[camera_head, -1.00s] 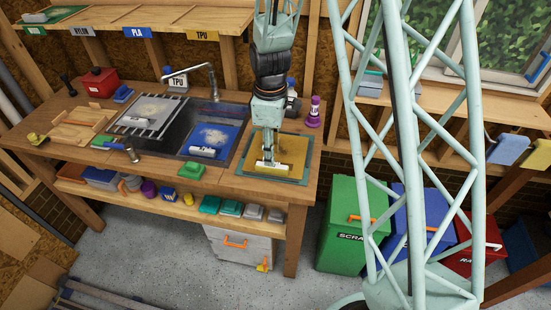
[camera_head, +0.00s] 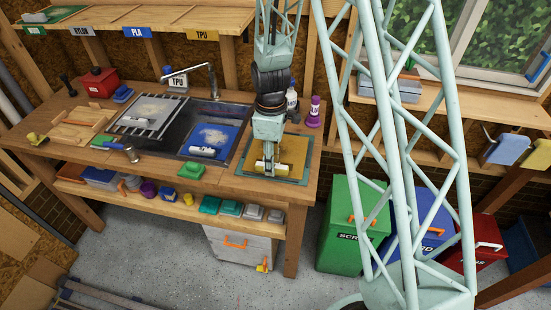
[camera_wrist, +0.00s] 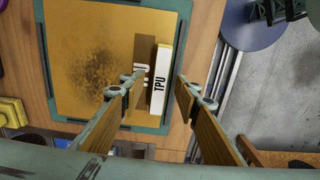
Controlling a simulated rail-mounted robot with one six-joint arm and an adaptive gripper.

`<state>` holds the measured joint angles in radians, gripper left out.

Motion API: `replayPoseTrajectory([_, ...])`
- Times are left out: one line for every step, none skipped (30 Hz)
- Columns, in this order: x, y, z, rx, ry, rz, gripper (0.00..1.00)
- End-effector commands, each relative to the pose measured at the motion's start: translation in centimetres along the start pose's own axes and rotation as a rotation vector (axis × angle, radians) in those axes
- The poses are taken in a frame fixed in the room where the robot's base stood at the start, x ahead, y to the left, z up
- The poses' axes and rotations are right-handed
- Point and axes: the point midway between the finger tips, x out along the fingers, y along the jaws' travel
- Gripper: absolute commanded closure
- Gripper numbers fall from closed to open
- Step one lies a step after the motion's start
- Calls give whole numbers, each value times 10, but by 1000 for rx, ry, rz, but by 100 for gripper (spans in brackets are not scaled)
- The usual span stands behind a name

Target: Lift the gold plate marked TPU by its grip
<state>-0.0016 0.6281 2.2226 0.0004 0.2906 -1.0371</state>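The gold plate (camera_head: 291,152) lies on a teal-edged mat on the right end of the wooden bench. It also shows in the wrist view (camera_wrist: 75,35), with a dark smudge on its surface. Its grip (camera_wrist: 158,88) stands near one edge, with a white face marked TPU and a yellow end. My gripper (camera_wrist: 161,86) is open, with one finger on each side of the grip and a gap visible beside it. In the head view my gripper (camera_head: 268,163) is low over the plate's front part and partly hides the grip.
Green, blue and red bins (camera_head: 353,225) stand right of the bench.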

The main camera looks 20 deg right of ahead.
Motion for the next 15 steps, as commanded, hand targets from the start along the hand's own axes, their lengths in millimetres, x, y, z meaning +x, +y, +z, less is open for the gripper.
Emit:
replayPoseTrajectory([0,0,0,0,0,0,70])
replayPoseTrajectory([0,0,0,0,0,0,70])
replayPoseTrajectory([0,0,0,0,0,0,70])
replayPoseTrajectory([0,0,0,0,0,0,70])
replayPoseTrajectory([0,0,0,0,0,0,70])
replayPoseTrajectory([0,0,0,0,0,0,70])
replayPoseTrajectory([0,0,0,0,0,0,70])
replayPoseTrajectory([0,0,0,0,0,0,70])
replayPoseTrajectory([0,0,0,0,0,0,70])
replayPoseTrajectory([0,0,0,0,0,0,70])
replayPoseTrajectory([0,0,0,0,0,0,71])
replayPoseTrajectory([0,0,0,0,0,0,75])
replayPoseTrajectory([0,0,0,0,0,0,78])
replayPoseTrajectory([0,0,0,0,0,0,80])
replayPoseTrajectory([0,0,0,0,0,0,84])
